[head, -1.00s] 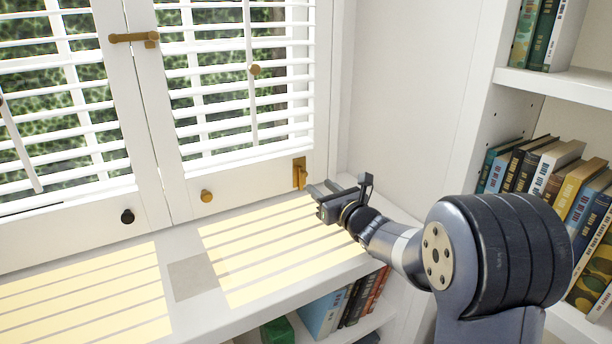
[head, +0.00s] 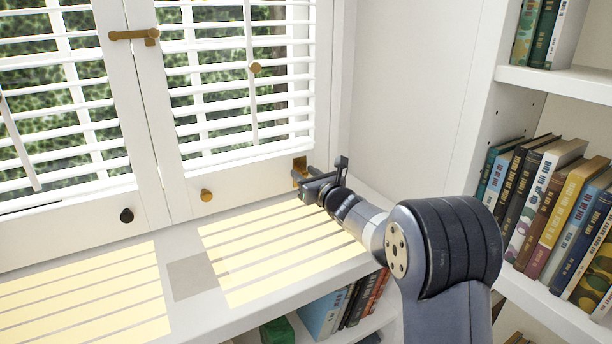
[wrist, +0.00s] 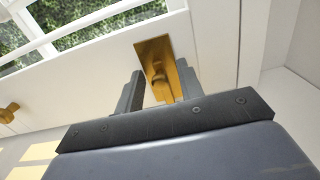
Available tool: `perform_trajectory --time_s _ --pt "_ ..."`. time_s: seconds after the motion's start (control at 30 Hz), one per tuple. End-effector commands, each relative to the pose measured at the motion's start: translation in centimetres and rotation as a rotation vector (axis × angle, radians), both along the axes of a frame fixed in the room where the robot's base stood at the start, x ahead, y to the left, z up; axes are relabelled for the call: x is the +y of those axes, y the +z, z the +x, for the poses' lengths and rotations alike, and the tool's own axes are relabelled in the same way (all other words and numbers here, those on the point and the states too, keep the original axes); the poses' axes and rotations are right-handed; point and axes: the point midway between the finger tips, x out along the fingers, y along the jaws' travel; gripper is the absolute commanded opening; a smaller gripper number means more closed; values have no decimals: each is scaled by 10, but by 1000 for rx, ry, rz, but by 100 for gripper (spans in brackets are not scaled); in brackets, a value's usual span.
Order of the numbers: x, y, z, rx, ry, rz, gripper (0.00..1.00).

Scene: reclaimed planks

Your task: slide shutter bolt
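The brass shutter bolt (head: 299,166) is mounted low on the right shutter (head: 240,181), near its bottom right corner. In the wrist view the bolt (wrist: 157,62) shows as a brass plate with a small knob on it. My gripper (head: 306,183) is at the bolt, partly covering its lower part in the head view. In the wrist view my gripper (wrist: 158,88) is open, with one finger left of the bolt's lower part and the other to its right. Whether either finger touches the bolt cannot be told.
A brass latch (head: 134,36) joins the two shutters higher up. A brass knob (head: 206,195) and a black knob (head: 127,215) sit on the lower rails. The sill (head: 193,278) is clear. A bookshelf (head: 560,82) stands at the right.

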Motion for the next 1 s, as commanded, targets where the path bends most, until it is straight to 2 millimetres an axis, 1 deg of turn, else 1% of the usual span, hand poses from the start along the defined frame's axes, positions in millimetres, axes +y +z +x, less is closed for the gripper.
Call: perform_trajectory --time_s 0.03,0.4,0.43,0.8,1.0 --pt "0 0 0 0 0 0 32" --pt "0 0 0 0 0 0 1" --pt "0 0 0 0 0 0 0" --pt "0 0 0 0 0 0 0" --pt "0 -11 0 0 0 0 0"
